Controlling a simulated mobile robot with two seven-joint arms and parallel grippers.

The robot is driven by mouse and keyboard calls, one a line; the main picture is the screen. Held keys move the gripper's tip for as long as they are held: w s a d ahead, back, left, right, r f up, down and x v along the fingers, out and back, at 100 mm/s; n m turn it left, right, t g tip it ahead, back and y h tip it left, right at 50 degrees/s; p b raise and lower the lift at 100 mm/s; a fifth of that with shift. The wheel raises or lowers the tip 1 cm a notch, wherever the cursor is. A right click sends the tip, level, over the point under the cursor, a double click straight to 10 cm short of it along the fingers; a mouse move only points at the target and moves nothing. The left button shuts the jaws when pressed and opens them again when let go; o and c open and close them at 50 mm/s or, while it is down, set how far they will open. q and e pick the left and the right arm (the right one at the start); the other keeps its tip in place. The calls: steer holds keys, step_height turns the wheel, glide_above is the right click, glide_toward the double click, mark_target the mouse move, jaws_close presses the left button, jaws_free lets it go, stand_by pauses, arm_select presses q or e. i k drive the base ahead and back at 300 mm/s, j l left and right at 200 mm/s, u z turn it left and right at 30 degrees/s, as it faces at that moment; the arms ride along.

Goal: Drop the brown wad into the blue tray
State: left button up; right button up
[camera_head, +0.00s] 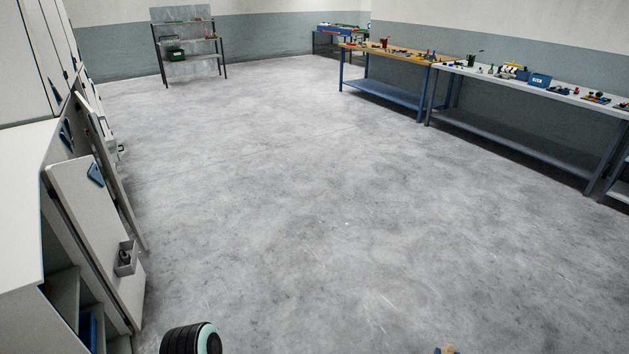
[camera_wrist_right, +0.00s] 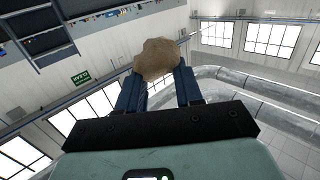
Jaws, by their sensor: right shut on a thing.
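My right gripper (camera_wrist_right: 158,78) is shut on the brown wad (camera_wrist_right: 157,58), a rough tan lump held between the tips of its two blue fingers in the wrist view. A small brown bit, likely the top of the wad (camera_head: 449,350), shows at the bottom edge of the head view. My left gripper is not in view; a black and mint part of my arm shows at the bottom left. I cannot pick out the blue tray for certain. A blue container (camera_head: 540,80) stands on the right-hand workbench, and something blue (camera_head: 88,330) sits inside the open cabinet at lower left.
A wide bare concrete floor (camera_head: 300,200) fills the middle. A white cabinet (camera_head: 30,190) with open doors stands on the left. A wood-topped bench (camera_head: 385,52) and a long grey bench (camera_head: 560,88) with small items line the right. A dark rack (camera_head: 187,45) stands far back.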

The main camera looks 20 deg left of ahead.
mark_target(88, 330)
steer(key=i+j+u, duration=0.1)
steer(key=i+u, duration=0.5)
steer(key=u, duration=0.15)
steer(key=i+u, duration=0.7)
steer(key=i, duration=0.2)
steer(key=i+u, duration=0.35)
steer(key=i, duration=0.25)
steer(key=i+u, duration=0.4)
steer(key=i+l+u, duration=0.35)
steer(key=i, duration=0.15)
steer(key=j, duration=0.1)
